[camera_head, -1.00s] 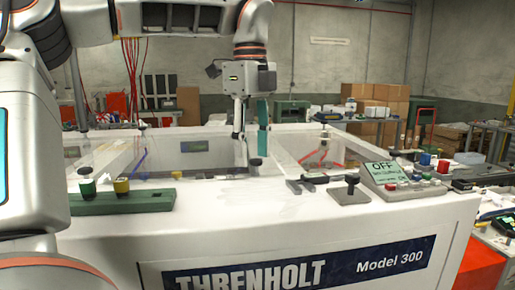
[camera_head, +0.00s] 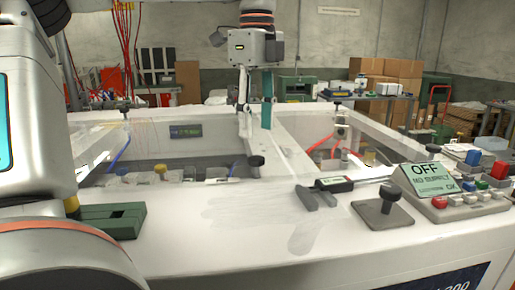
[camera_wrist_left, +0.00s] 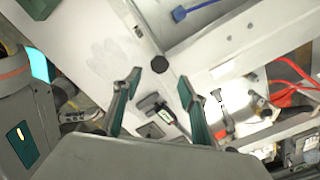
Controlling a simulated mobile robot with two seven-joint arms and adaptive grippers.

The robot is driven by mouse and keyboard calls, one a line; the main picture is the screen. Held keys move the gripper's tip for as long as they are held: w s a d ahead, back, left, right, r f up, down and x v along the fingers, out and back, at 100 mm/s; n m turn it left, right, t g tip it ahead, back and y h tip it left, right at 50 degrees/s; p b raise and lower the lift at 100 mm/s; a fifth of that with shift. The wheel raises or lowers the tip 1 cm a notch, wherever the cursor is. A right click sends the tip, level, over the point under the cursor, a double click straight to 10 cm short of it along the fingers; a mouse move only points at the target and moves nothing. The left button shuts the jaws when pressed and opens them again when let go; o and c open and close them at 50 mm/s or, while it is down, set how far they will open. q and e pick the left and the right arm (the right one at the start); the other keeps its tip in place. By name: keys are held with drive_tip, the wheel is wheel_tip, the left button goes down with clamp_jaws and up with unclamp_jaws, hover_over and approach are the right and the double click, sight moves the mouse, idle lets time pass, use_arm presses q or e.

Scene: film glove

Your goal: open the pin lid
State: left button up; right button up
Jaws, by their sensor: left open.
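A black knob (camera_head: 255,161) stands on the white machine's front edge, where the white divider between its two open bays begins. I cannot tell for certain which part is the pin lid; a clear panel (camera_head: 100,146) shows over the left bay. My left gripper (camera_head: 255,131) is open and empty, pointing down above and behind the knob, apart from it in the head view. In the left wrist view the knob (camera_wrist_left: 159,64) appears between the fingertips of the gripper (camera_wrist_left: 160,78). My right gripper is not in view.
The white machine top (camera_head: 230,215) is mostly clear in front. A green block (camera_head: 112,220) lies at left. Red cables (camera_head: 340,148) show in the right bay.

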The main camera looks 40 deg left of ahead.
sight(257, 157)
use_arm(q)
wheel_tip(257, 157, down, 7)
drive_tip(key=shift+r, duration=0.1)
idle(0.3)
drive_tip(key=shift+r, duration=0.1)
clamp_jaws()
